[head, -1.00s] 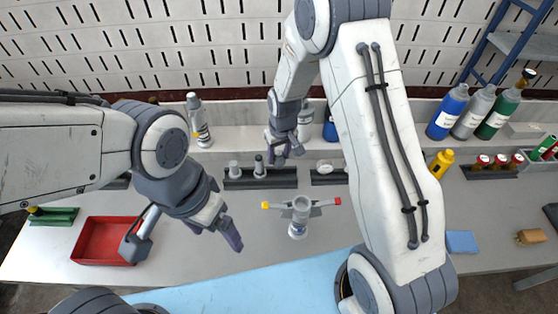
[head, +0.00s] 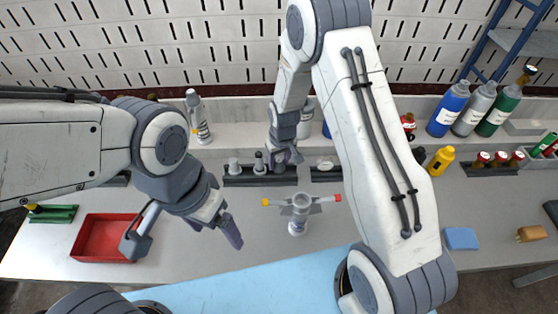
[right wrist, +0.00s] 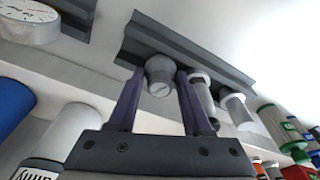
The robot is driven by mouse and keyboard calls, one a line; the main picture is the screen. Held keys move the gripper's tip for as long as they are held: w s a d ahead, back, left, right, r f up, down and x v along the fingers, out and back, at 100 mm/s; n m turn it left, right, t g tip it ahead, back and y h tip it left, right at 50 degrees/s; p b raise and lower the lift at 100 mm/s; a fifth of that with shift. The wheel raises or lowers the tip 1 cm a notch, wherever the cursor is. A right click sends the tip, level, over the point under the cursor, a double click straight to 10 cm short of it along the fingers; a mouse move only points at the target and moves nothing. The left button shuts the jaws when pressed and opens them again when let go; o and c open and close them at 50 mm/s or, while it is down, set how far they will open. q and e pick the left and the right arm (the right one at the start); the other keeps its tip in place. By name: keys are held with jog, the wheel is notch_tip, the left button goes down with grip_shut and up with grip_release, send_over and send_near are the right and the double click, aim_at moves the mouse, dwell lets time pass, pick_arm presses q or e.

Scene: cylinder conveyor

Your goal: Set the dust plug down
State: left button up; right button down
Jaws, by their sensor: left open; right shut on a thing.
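My right gripper (head: 286,162) is shut on the grey dust plug (right wrist: 159,70). In the right wrist view the fingers (right wrist: 160,88) flank its round grey head, which is over the dark rack (right wrist: 150,40). Whether the plug's lower end touches the rack is hidden. The rack (head: 245,181) also shows in the head view, with two other plug-like pieces (head: 234,167) and (head: 258,164) standing to the left of my right gripper. My left gripper (head: 228,228) is open and empty above the table, near the red tray.
A grey valve-like fitting (head: 299,211) with yellow and red ends stands in front of the rack. A red tray (head: 84,240) is at left. A second dark rack (head: 326,175) is to the right. Bottles (head: 447,112) stand on the back ledge. A light blue surface (head: 250,285) lies in front.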

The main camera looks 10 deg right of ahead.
aim_at(281, 170)
jog(key=shift+c, duration=1.7)
grip_release()
jog(key=shift+r, duration=0.1)
jog(key=shift+r+p, duration=0.3)
notch_tip(281, 170, up, 12)
jog(key=s, duration=0.2)
jog(key=s+a+r+n, duration=0.2)
jog(key=s+a+r, duration=0.4)
jog(key=s, duration=0.1)
jog(key=s+a+r+n, duration=0.1)
jog(key=s+r, duration=0.1)
jog(key=s, duration=0.8)
jog(key=s+a+r+n+g, duration=0.1)
jog(key=s+r+n, duration=0.1)
jog(key=s, duration=0.8)
jog(key=shift+g+y, duration=0.3)
jog(key=shift+w+r, duration=0.1)
